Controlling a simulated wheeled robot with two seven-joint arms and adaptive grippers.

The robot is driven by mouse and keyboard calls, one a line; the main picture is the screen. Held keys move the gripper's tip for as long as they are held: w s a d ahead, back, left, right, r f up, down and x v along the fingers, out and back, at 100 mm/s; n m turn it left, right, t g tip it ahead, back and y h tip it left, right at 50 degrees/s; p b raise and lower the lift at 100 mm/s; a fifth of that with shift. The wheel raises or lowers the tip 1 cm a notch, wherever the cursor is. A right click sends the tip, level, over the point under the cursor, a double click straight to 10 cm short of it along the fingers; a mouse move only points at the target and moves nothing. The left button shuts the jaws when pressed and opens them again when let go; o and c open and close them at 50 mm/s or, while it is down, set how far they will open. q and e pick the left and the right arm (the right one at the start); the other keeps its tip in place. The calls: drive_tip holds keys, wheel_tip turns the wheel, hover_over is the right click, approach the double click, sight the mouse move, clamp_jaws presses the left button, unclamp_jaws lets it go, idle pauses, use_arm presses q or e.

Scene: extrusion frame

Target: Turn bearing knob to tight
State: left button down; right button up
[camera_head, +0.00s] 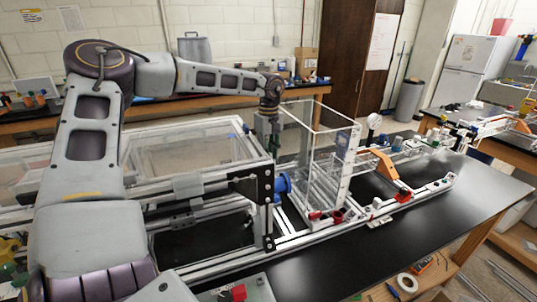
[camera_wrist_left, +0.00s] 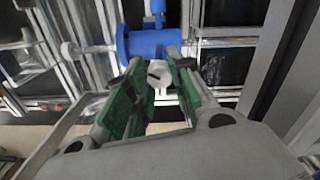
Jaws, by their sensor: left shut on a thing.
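My left gripper (camera_head: 270,145) reaches in from the left and points down over the extrusion frame. In the left wrist view the gripper (camera_wrist_left: 160,75) has green-padded fingers, one on each side of a small pale knob (camera_wrist_left: 155,77) with a dark mark on it. The fingers are shut on this knob. A blue bearing housing (camera_wrist_left: 148,43) lies just beyond the fingertips, and it also shows in the head view (camera_head: 283,184) below the gripper. The knob is hidden in the head view. I cannot read its tight or loose setting. My right gripper is not in view.
A clear-walled box frame (camera_head: 345,148) stands just right of the gripper. Aluminium rails (camera_head: 310,236) run along the black bench (camera_head: 440,215). An orange bracket (camera_head: 382,163) stands farther right. The bench's front right is mostly clear.

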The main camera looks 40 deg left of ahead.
use_arm(q)
drive_tip(key=shift+m, duration=1.4)
drive_tip(key=c, duration=1.6)
unclamp_jaws()
drive_tip(key=o, duration=0.4)
drive_tip(key=shift+r, duration=0.15)
wheel_tip(320, 180, up, 12)
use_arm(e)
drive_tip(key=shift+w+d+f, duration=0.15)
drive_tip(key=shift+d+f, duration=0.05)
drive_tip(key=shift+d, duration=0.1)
use_arm(q)
drive_tip(key=shift+f, duration=0.2)
